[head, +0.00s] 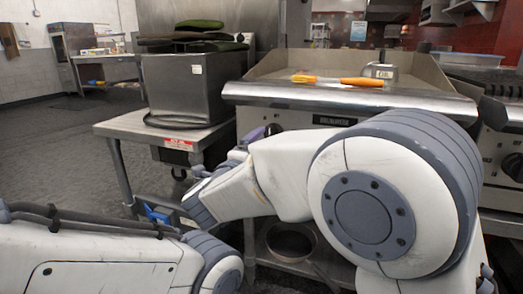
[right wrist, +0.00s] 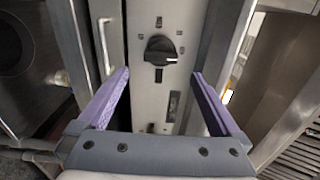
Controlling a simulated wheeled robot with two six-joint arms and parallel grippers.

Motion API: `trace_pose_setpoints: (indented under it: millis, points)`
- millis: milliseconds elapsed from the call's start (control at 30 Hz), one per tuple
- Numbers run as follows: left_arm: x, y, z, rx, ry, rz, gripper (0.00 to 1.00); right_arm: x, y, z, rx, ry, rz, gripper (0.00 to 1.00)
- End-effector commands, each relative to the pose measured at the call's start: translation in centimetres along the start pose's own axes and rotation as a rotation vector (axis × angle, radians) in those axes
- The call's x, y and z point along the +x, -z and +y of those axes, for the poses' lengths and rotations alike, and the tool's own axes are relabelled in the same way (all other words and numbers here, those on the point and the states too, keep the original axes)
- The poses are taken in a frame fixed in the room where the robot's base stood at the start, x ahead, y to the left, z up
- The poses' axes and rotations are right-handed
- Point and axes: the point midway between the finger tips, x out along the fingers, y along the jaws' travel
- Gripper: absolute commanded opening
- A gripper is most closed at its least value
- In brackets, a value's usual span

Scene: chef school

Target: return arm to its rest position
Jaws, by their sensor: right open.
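My right arm (head: 370,195) fills the middle and right of the head view, bent across the front of the griddle. In the right wrist view my right gripper (right wrist: 161,74) is open, with its two purple fingers wide apart and nothing between them. It faces a steel panel with a black knob (right wrist: 160,50); I cannot tell whether the fingers touch the panel. My left arm (head: 100,255) shows at the lower left of the head view. Its gripper is out of view.
A griddle (head: 350,97) stands behind my right arm, with an orange-handled tool (head: 337,80) and a small metal box (head: 380,71) on it. A steel bin (head: 190,85) stands on a side table (head: 120,127). A round pan (head: 291,241) sits lower down. Open floor (head: 60,140) lies left.

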Motion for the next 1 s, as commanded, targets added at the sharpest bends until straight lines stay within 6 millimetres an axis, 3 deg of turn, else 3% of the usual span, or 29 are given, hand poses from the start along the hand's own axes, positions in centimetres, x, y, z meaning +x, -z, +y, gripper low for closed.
trace_pose_setpoints:
  millis: [167, 267, 367, 467, 600, 700, 833, 1000]
  points:
    - [0.0, 0.0, 0.0, 0.000, 0.000, 0.000, 0.58, 0.3, 0.0, 0.1, -0.019, -0.004, -0.014, 1.00]
    - [0.0, 0.0, 0.0, 0.000, 0.000, 0.000, 0.58, 1.5, 0.5, 0.8, -0.111, -0.024, -0.078, 1.00]
    - [0.0, 0.0, 0.0, 0.000, 0.000, 0.000, 0.58, 3.1, 1.7, 2.8, -0.303, -0.074, -0.208, 1.00]
    - [0.0, 0.0, 0.0, 0.000, 0.000, 0.000, 0.58, 3.5, 4.2, 6.8, -0.574, -0.167, -0.384, 1.00]
    - [0.0, 0.0, 0.0, 0.000, 0.000, 0.000, 0.58, 0.7, 10.0, 14.1, -0.953, -0.352, -0.650, 1.00]
    - [0.0, 0.0, 0.0, 0.000, 0.000, 0.000, 0.58, -2.2, 14.1, 18.0, -1.137, -0.469, -0.803, 1.00]
    - [0.0, 0.0, 0.0, 0.000, 0.000, 0.000, 0.58, -5.5, 18.0, 21.0, -1.279, -0.580, -0.942, 1.00]
    - [0.0, 0.0, 0.0, 0.000, 0.000, 0.000, 0.58, -8.9, 22.0, 23.2, -1.392, -0.690, -1.073, 1.00]
